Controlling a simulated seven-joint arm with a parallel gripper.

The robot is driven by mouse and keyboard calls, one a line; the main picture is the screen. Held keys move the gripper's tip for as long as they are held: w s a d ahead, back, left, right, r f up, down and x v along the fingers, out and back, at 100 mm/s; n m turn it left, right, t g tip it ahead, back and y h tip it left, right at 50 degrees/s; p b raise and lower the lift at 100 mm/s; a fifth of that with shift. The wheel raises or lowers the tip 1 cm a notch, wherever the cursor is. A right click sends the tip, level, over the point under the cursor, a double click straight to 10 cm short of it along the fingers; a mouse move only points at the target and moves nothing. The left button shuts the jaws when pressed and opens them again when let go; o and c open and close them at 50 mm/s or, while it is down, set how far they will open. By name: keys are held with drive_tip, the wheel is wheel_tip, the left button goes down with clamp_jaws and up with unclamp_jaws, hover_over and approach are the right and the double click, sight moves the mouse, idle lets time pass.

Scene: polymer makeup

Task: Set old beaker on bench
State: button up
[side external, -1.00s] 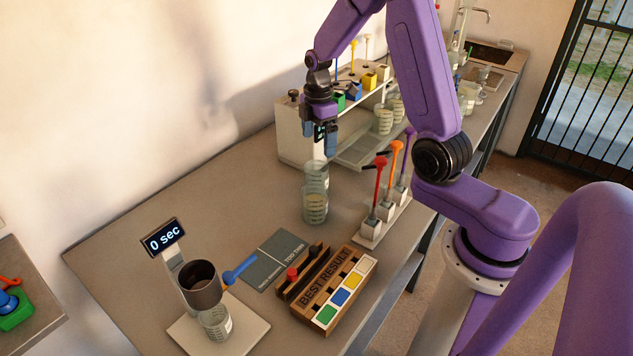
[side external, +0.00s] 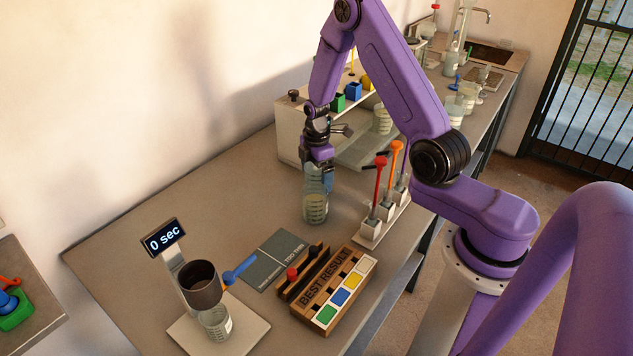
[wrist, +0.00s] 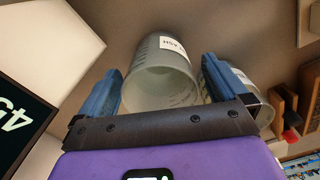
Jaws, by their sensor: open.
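Two clear beakers stand close together on the bench (side external: 150,240) in the side view. The rear beaker (side external: 311,183) is at my gripper (side external: 318,184), and the front beaker (side external: 316,209) holds a pale content at its bottom. In the wrist view, a labelled beaker (wrist: 160,75) sits between the two blue fingers of my gripper (wrist: 160,92), with gaps visible beside it. Another labelled beaker (wrist: 238,85) is partly hidden behind the right finger. My gripper is open around the rear beaker. Which one is the old beaker I cannot tell.
A rack with red and orange-handled tools (side external: 370,228) stands close on the right. A white shelf unit (side external: 292,135) is behind.

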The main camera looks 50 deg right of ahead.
drive_tip(key=shift+f, duration=0.35)
drive_tip(key=c, duration=1.3)
drive_tip(key=shift+c, duration=0.2)
drive_tip(key=shift+r, duration=0.15)
